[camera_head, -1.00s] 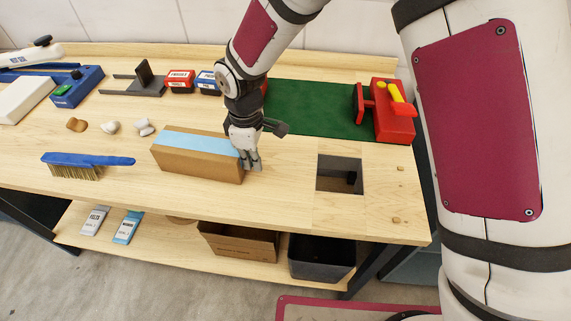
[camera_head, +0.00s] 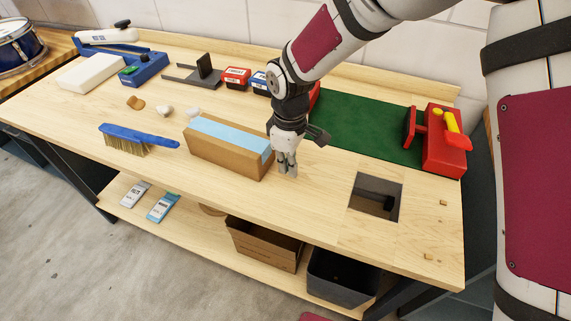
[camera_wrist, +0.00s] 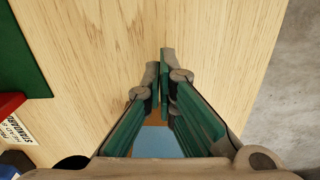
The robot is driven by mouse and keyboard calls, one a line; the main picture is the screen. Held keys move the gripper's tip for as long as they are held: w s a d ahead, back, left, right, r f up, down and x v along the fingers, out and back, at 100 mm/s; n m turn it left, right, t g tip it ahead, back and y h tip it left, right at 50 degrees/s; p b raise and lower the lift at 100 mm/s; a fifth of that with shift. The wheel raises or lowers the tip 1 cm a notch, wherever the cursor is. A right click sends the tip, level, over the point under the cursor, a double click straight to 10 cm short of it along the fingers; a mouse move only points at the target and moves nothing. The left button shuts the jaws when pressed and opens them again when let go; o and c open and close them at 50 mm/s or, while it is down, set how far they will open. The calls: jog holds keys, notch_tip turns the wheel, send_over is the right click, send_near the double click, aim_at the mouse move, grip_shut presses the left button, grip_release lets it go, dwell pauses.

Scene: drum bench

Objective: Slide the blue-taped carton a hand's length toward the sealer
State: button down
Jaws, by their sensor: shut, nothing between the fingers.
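The blue-taped carton (camera_head: 222,157) lies lengthwise on the bench, a long brown box with a light blue strip (camera_head: 232,134) along its top. My gripper (camera_head: 287,172) is just past its right end, fingers down and shut with nothing between them. A narrow gap seems to show between fingers and carton; I cannot tell if they touch. In the wrist view my closed fingertips (camera_wrist: 164,62) point over bare wood, and the blue strip (camera_wrist: 160,142) shows below between the finger linkages. The sealer (camera_head: 108,36), with white arm, black knob and blue base, stands at the back left.
A blue brush (camera_head: 140,137) lies close to the carton's left end, and pale stones (camera_head: 165,111) lie just behind it. A square hole (camera_head: 374,198) opens at the right. A green mat (camera_head: 368,128) and red device (camera_head: 444,140) are at back right.

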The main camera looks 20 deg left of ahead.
notch_tip(320, 180, up, 10)
jog(key=shift+d+b, duration=0.15)
jog(key=shift+b, duration=0.2)
jog(key=s+d+r+m+t, duration=0.15)
jog(key=d+r+m, duration=0.35)
jog(key=d, duration=0.5)
jog(key=s+d+r+m+t, duration=0.1)
jog(key=s+d+r+m, duration=0.15)
jog(key=d+r, duration=0.6)
jog(key=s+d+m+t, duration=0.2)
jog(key=s+d+m, duration=0.7)
jog(key=s+d, duration=0.5)
jog(key=shift+d, duration=1)
jog(key=shift+a+m, duration=0.1)
jog(key=shift+m, duration=0.15)
